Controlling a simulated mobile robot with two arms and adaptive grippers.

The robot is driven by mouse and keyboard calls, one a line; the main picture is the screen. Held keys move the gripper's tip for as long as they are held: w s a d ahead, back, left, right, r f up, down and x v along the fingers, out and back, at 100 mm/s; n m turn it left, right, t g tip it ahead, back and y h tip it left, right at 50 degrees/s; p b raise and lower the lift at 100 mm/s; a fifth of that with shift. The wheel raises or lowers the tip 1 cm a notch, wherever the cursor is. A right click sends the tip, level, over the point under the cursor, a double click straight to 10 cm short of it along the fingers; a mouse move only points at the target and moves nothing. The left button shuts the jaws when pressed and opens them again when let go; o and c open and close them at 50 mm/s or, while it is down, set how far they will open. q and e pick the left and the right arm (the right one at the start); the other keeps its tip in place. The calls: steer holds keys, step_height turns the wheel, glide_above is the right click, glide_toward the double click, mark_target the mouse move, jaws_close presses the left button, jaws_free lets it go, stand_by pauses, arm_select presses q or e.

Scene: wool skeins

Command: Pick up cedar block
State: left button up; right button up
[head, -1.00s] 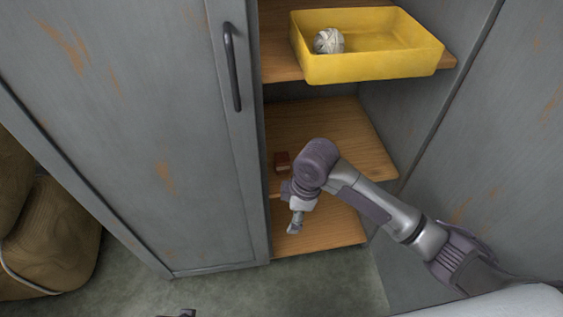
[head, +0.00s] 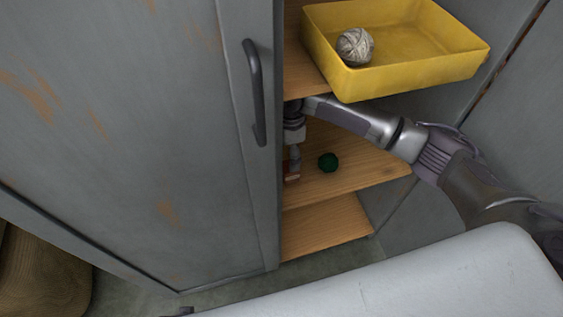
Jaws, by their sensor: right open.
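The cedar block (head: 291,178) is a small reddish-brown block on the middle wooden shelf, close to the cabinet's closed door panel. It is partly hidden by my right gripper (head: 294,169). My right gripper points down, is open, and its fingertips are right at the block. I cannot tell whether the block is between the fingers or just behind them. My left gripper cannot be made out.
A dark green wool ball (head: 328,162) lies on the middle shelf (head: 365,172), just right of the gripper. A yellow bin (head: 425,70) with a grey-white skein (head: 355,46) stands on the shelf above. The grey door (head: 140,130) with its handle (head: 255,92) borders the left.

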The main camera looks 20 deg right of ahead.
mark_target(288, 178)
steer(key=shift+s+d+f, duration=0.1)
steer(key=shift+s+f, duration=0.1)
steer(key=shift+f, duration=0.8)
step_height(288, 178, down, 4)
steer(key=shift+f+b, duration=0.2)
steer(key=shift+b, duration=0.6)
steer(key=shift+f, duration=0.3)
arm_select(q)
step_height(288, 178, up, 5)
steer(key=w, duration=0.2)
steer(key=shift+w+d+r, duration=0.2)
steer(key=shift+w+d, duration=0.05)
steer(key=shift+w, duration=0.1)
arm_select(e)
steer(key=c, duration=1.2)
steer(key=shift+r, duration=0.1)
